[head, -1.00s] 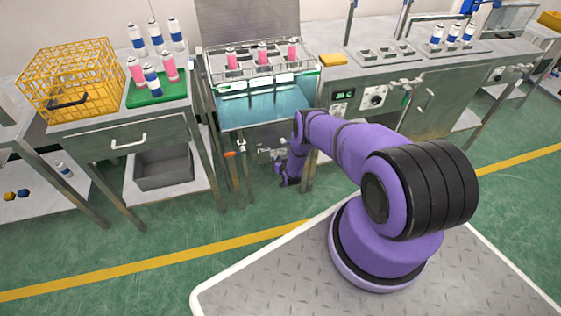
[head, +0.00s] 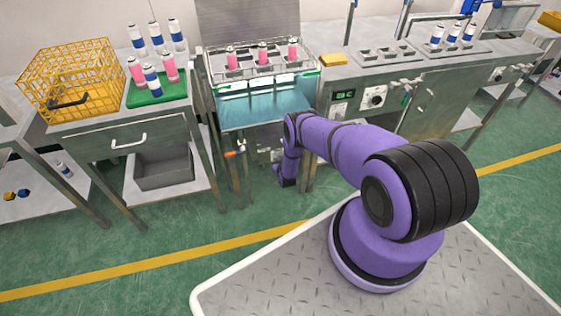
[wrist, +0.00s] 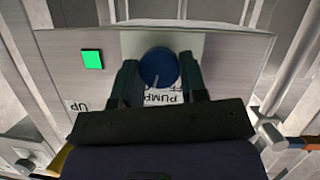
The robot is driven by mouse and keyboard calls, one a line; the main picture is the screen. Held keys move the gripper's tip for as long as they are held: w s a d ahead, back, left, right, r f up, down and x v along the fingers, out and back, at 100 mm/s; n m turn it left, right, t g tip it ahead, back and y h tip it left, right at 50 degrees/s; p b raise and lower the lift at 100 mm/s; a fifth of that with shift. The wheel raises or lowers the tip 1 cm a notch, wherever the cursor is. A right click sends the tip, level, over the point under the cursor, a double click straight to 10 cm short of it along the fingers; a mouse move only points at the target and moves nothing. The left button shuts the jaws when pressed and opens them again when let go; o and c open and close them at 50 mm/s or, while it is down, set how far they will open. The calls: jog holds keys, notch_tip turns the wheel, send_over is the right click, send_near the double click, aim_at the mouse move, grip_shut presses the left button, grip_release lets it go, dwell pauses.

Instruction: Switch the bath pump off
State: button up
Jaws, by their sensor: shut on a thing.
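In the wrist view a round blue knob (wrist: 160,64) sits on a grey metal panel (wrist: 228,52). A white label reading PUMP (wrist: 164,97), upside down and partly covered, is beside it. A square green light (wrist: 92,59) on the same panel is lit. My gripper (wrist: 159,72) has one dark finger on each side of the knob and is shut on it. A white mark on the knob is partly visible. In the head view the panel lies below the water bath (head: 262,107), and my arm hides the knob and fingers.
A wire rack with pink cans (head: 262,52) stands over the bath. A yellow wire basket (head: 75,80) and a green tray (head: 158,90) are on the left table. An orange-handled valve (head: 231,154) is left of my wrist. A control panel (head: 360,98) is to the right.

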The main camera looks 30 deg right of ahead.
jog(key=shift+a+f+n+h, duration=0.1)
jog(key=shift+n+h, duration=0.5)
jog(key=shift+n, duration=0.3)
jog(key=o, duration=0.9)
jog(key=v, duration=1)
jog(key=shift+s+a, duration=0.25)
jog(key=shift+s, duration=0.05)
jog(key=shift+r, duration=0.2)
